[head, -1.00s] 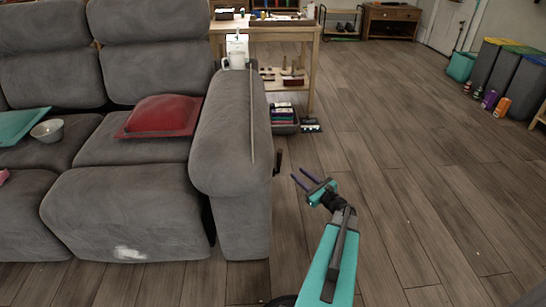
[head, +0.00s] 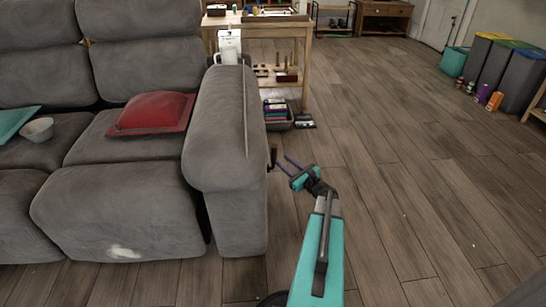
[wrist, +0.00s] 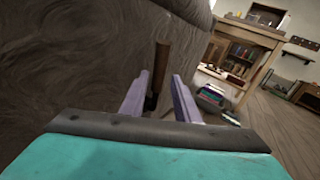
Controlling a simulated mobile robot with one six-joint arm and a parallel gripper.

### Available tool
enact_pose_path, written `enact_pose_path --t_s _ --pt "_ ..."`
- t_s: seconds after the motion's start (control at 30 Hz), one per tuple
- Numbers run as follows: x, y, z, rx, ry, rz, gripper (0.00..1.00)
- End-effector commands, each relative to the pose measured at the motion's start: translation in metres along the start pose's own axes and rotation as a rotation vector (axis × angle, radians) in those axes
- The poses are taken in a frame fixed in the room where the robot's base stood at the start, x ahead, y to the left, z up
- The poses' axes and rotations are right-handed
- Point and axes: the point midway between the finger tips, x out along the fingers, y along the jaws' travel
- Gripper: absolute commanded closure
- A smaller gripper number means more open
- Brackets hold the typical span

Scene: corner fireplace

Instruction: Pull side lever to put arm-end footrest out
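The grey sofa (head: 235,215) stands at the left, its right arm end facing my arm. The arm-end footrest (head: 120,205) is folded down against the seat front, with a pale patch near its bottom. The small dark side lever (head: 272,158) sticks up on the arm's outer side. My gripper (head: 281,161) is open just right of the lever, its two purple fingers pointing at it. In the wrist view the brown lever with a black lower part (wrist: 160,65) shows between the spread fingers (wrist: 160,75); contact cannot be told.
A wooden shelf table (head: 307,75) and a dark basket (head: 278,116) stand behind. The floor to the right is clear up to several bins.

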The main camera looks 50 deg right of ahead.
Motion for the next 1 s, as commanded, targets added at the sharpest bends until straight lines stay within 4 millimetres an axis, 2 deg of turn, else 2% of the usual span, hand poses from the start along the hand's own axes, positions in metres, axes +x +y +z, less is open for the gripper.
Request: enact_pose_path --t_s 0.2,0.5,0.7,0.97,1.0 --pt "0.034 0.000 -0.003 -0.002 0.000 0.002 0.72" --pt "0.069 0.001 -0.002 0.000 0.000 0.002 0.72" --pt "0.077 0.001 0.000 0.000 0.000 0.001 0.72" --pt "0.078 0.002 0.000 0.000 0.000 0.002 0.72" --pt "0.077 0.002 0.000 0.000 0.000 0.002 0.77"
